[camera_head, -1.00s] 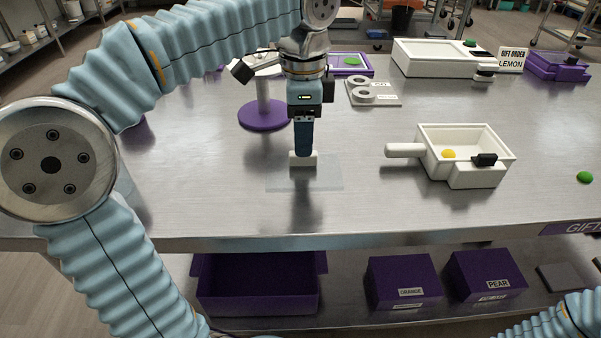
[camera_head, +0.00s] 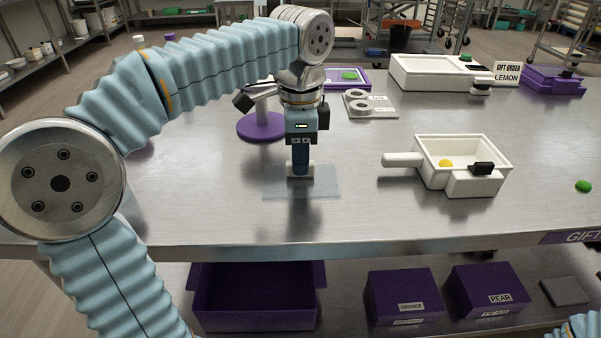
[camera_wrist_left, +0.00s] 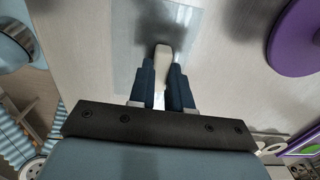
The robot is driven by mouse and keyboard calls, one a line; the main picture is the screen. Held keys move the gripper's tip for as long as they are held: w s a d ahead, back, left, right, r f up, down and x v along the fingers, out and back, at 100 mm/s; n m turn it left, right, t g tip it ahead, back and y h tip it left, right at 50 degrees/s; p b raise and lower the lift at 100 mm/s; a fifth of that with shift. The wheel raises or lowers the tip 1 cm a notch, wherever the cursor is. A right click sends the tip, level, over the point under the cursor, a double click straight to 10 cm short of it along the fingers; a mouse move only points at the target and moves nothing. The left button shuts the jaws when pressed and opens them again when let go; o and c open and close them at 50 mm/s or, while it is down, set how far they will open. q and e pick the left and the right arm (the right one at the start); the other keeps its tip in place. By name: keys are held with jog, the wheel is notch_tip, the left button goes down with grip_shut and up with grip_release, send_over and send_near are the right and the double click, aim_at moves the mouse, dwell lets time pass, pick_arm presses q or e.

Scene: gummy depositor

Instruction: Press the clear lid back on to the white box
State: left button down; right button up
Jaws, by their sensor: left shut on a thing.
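The clear lid (camera_head: 326,184) is a thin see-through sheet with a white grip block (camera_head: 299,170) on top. My left gripper (camera_head: 299,172) points down and is shut on that block, which also shows between the fingers in the left wrist view (camera_wrist_left: 162,60). The lid is level, low over the front middle of the table; I cannot tell if it touches the steel. The white box (camera_head: 425,180) stands open to the right of the lid, apart from it, with a side handle, a black part and a yellow piece inside. My right gripper is out of view.
A purple-based stand (camera_head: 262,127) is behind my left gripper. A white plate with rings (camera_head: 371,106) and a long white box (camera_head: 434,74) are farther back. A green piece (camera_head: 584,186) lies at right. Bare steel table (camera_head: 370,215) lies between lid and white box.

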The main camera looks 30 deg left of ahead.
pick_arm(q)
jog(key=shift+r, duration=0.1)
jog(key=shift+r, duration=0.3)
notch_tip(320, 180, up, 3)
jog(key=shift+d+f+p, duration=0.1)
jog(key=shift+p, duration=0.25)
jog(key=s+d+r, duration=0.8)
jog(key=d+r, duration=0.1)
jog(key=d, duration=0.2)
jog(key=shift+s+r+p, duration=0.2)
jog(key=shift+s+p, duration=0.1)
jog(key=shift+p, duration=0.15)
